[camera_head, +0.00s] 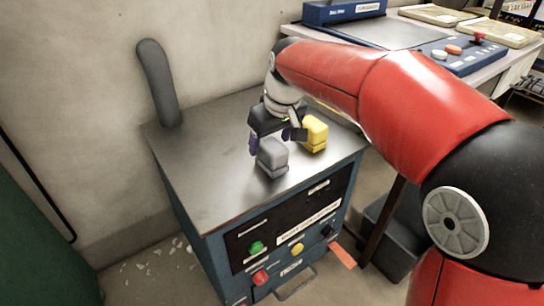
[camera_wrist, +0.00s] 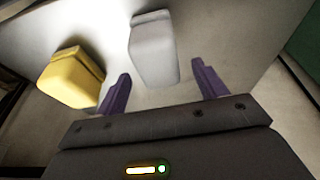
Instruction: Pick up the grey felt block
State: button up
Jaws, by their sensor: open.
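The grey felt block (camera_head: 272,154) stands on the metal top of the blue cabinet, near its front right part. My gripper (camera_head: 277,140) is open just behind it, with purple fingers to either side. In the wrist view the grey block (camera_wrist: 154,48) lies ahead of the gap between the two purple fingers of my gripper (camera_wrist: 162,86). The fingers look apart from the block, and nothing is between them. I cannot tell the exact height of the fingertips over the top.
A yellow block (camera_head: 315,131) stands right of the grey one, and in the wrist view it (camera_wrist: 72,78) lies left, close to one finger. A dark upright post (camera_head: 158,82) rises at the cabinet's back left. The cabinet top (camera_head: 210,165) is bare on the left.

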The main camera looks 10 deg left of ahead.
aim_at(273, 146)
notch_tip(273, 146, down, 4)
jog(key=shift+f+b, duration=0.1)
jog(key=shift+b, duration=0.2)
jog(key=shift+a+f, duration=0.1)
jog(key=shift+f, duration=0.25)
jog(key=shift+w, duration=0.1)
jog(key=c, duration=1.1)
jog(key=shift+o, duration=0.2)
jog(key=shift+r, duration=0.15)
notch_tip(273, 146, up, 20)
jog(key=p, duration=0.4)
